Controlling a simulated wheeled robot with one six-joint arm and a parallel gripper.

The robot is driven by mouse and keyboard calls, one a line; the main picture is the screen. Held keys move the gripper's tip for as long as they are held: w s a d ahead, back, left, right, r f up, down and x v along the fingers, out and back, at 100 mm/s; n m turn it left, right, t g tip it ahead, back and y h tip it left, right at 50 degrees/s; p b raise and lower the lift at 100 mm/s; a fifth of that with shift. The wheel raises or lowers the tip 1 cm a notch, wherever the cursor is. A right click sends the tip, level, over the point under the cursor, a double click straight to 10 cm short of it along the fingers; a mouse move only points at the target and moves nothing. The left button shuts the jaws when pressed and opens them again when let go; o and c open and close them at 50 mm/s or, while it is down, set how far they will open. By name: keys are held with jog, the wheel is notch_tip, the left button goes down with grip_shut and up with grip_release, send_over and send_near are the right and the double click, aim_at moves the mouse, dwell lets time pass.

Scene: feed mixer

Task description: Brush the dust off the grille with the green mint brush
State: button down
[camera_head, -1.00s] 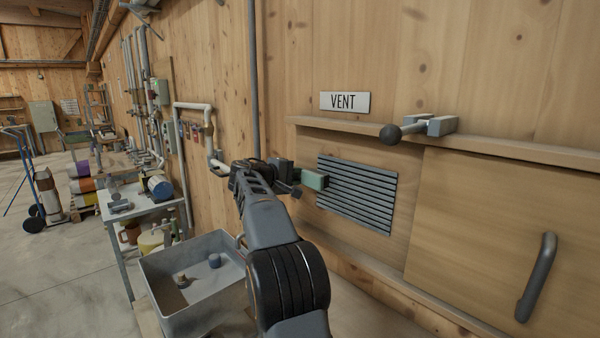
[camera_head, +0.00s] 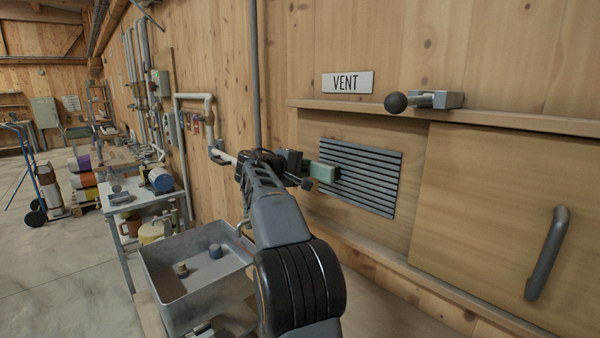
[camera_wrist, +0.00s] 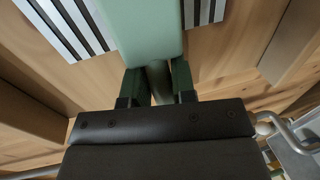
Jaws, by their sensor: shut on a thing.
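The mint green brush (camera_head: 323,172) is a pale green block in front of the left part of the grille. My gripper (camera_head: 305,174) is shut on its handle. In the wrist view the brush's mint body (camera_wrist: 145,30) extends away from me, and my gripper (camera_wrist: 158,85) has a dark green finger on each side of the round handle. The grille (camera_head: 365,180) is a dark slatted panel in the wooden wall. Its slats also show in the wrist view (camera_wrist: 70,25) on both sides of the brush. I cannot tell whether bristles touch the slats; no dust is discernible.
A ball-ended lever (camera_head: 425,100) sits on the ledge. A wooden panel with a grey handle (camera_head: 547,253) stands to the right. A grey bin (camera_head: 180,290) with small items stands at lower left, before a cluttered table.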

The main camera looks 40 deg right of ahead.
jog(key=shift+s+b, duration=3.25)
jog(key=shift+s, duration=1.75)
jog(key=shift+s+a+b, duration=0.1)
jog(key=shift+s+b, duration=0.2)
jog(key=shift+s, duration=0.45)
jog(key=shift+s+b, duration=1.35)
jog(key=shift+s, duration=2.35)
jog(key=shift+a, duration=0.1)
jog(key=shift+f+b+v, duration=0.2)
jog(key=shift+b+v, duration=0.1)
jog(key=shift+v, duration=0.65)
jog(key=shift+f+b+v, duration=0.2)
jog(key=shift+b+v, duration=0.05)
jog(key=shift+v, duration=0.7)
jog(key=shift+f+b+v, duration=0.2)
jog(key=shift+b+v, duration=0.1)
jog(key=shift+v, duration=0.65)
jog(key=shift+a, duration=0.15)
jog(key=shift+f+b+v, duration=0.15)
jog(key=shift+v, duration=0.55)
jog(key=shift+f+b+v, duration=0.15)
jog(key=shift+v, duration=0.6)
